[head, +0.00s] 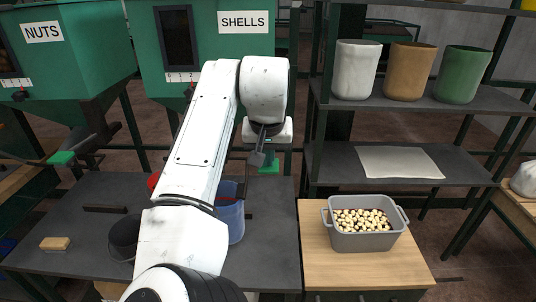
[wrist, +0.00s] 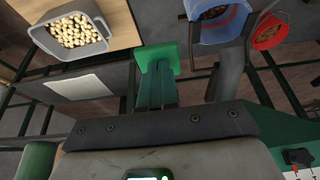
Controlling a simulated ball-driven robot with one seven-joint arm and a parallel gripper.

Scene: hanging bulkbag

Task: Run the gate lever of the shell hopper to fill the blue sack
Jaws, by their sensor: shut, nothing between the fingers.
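The green shell hopper (head: 166,60), labelled SHELLS, stands behind my arm. The green pad of its gate lever (head: 269,167) shows just beyond my gripper (head: 259,157). In the wrist view the fingers of my gripper (wrist: 156,92) are shut and empty, pointing at the green lever pad (wrist: 158,52). I cannot tell whether they touch it. The blue sack (head: 236,222) stands on the dark table, partly hidden by my arm. In the wrist view the blue sack (wrist: 222,32) is open, with some brown contents inside.
A black bucket (head: 123,238) and a brush-like block (head: 55,243) are at left. A grey bin (head: 364,241) of pale pieces stands right. The NUTS hopper (head: 70,70) is far left.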

